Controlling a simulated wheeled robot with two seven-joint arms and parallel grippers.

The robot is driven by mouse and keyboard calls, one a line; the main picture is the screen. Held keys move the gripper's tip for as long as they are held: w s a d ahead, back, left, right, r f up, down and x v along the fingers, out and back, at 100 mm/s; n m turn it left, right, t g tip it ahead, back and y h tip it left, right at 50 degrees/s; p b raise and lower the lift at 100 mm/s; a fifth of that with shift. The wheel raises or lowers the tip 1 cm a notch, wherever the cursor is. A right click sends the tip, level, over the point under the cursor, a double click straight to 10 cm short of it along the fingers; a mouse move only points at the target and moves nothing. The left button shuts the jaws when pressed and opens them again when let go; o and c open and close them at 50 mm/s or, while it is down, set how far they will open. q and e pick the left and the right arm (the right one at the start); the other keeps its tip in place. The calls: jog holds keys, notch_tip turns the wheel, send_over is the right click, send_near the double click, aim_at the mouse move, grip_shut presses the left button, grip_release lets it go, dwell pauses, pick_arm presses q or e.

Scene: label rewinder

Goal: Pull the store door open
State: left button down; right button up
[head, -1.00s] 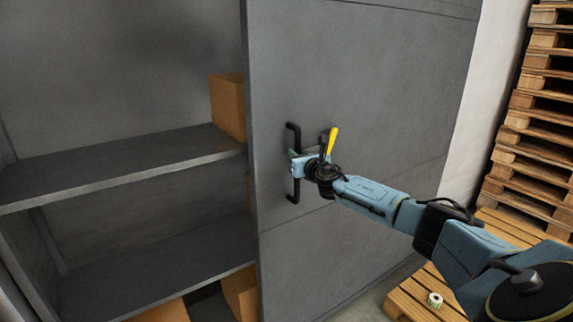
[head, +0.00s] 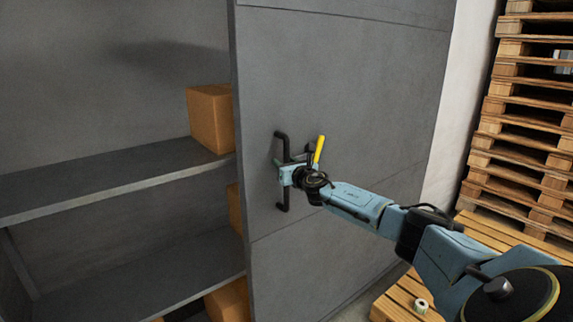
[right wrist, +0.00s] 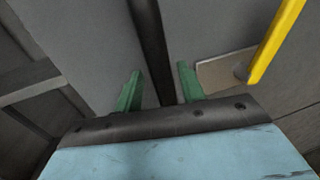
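The grey store door (head: 350,100) stands partly open in the head view, its free edge in front of the shelves. Its black bar handle (head: 282,145) is upright near that edge. My right gripper (head: 284,174) is at the handle's middle. In the right wrist view, the green fingers of my right gripper (right wrist: 158,85) stand on either side of the dark handle bar (right wrist: 152,45), with narrow gaps showing between bar and fingers. The fingers look open around the bar, not closed on it. My left gripper is not in view.
Grey shelves (head: 110,180) with cardboard boxes (head: 210,118) are left of the door's edge. A yellow lever (head: 319,150) stands up beside my right gripper. Stacked wooden pallets (head: 520,130) are at the right, with a small roll (head: 421,306) on a low pallet.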

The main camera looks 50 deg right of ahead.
jog(key=shift+s, duration=0.1)
jog(key=v, duration=1.3)
jog(key=shift+a+r, duration=0.1)
dwell(0.4)
